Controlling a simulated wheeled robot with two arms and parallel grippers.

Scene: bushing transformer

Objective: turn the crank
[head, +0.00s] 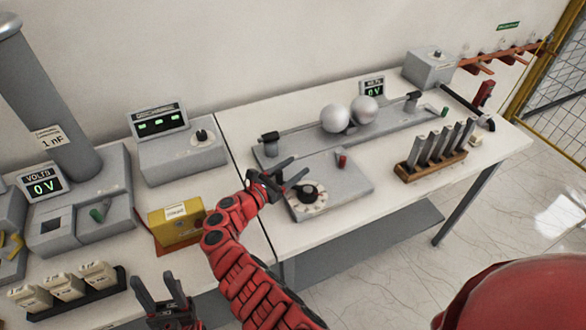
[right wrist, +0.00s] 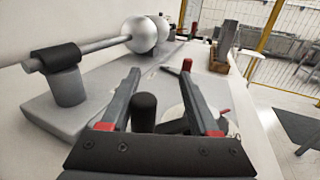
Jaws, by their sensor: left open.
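The crank (head: 308,192) is a black knob on a round pale dial plate, set on a low grey box (head: 345,182) on the right-hand table. My right gripper (head: 299,167) hangs over the left part of this box, beside the crank. In the right wrist view its two fingers are apart, and a black upright handle (right wrist: 144,112) stands between them, nearer the left finger. I cannot tell whether a finger touches it. Part of the dial is hidden behind the right finger. My left gripper (head: 155,280) is open and empty at the lower left.
Behind the box, a grey bench carries two metal spheres (head: 349,114). A small red part (head: 342,160) stands on the box. A rack of grey bars (head: 431,160) stands to the right. A yellow box (head: 176,222) sits left of my right arm. The table's front right is clear.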

